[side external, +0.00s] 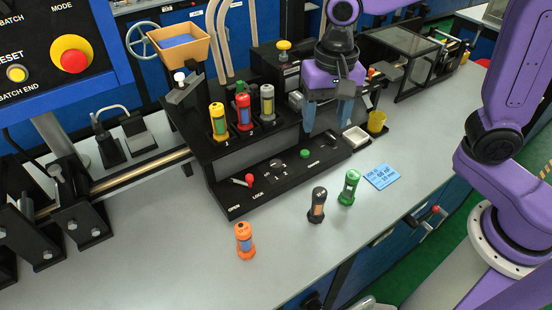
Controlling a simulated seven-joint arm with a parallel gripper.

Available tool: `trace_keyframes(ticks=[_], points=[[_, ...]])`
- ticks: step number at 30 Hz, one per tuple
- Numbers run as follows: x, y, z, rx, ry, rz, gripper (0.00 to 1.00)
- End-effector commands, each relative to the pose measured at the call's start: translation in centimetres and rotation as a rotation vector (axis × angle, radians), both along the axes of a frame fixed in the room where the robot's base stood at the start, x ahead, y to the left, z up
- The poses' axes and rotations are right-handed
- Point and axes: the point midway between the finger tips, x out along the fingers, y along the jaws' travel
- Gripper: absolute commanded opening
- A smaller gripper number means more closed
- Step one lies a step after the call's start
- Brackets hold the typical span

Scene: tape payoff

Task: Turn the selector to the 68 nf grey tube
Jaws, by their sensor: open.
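The selector (277,164) is a small dark dial on the black sloping front panel, with number marks around it; its pointing direction is too small to tell. The grey tube (267,102) stands upright in the rack's right slot. A yellow tube (218,122) and a red tube (243,111) stand upright in the slots to its left. Tube value labels are unreadable. A blue note (381,177) on the table reads 68 nF. My gripper (328,124) points down, open and apparently empty, right of the grey tube and above the panel's right end, apart from the selector.
A red-knobbed lever (249,179) sits left of the selector by OPEN and LOCK, and a green button (305,153) to its right. Loose orange (245,241), black (317,205) and green (349,187) tubes stand in front. A white tray (356,138) and yellow cup (376,122) lie right.

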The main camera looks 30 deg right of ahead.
Motion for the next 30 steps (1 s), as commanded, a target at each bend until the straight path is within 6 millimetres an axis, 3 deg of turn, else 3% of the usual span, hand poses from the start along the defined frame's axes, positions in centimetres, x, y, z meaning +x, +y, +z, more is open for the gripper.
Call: trace_keyframes(ticks=[9, 16, 25, 30], points=[[5.7, 3.1, 0.0, 0.004, 0.006, -0.539, 0.59], [8.5, 4.1, -0.2, 0.006, 0.008, -0.869, 0.59], [9.6, 4.3, -0.6, 0.007, 0.010, -1.017, 0.59], [9.6, 4.3, -2.5, 0.005, 0.011, -1.017, 0.59]])
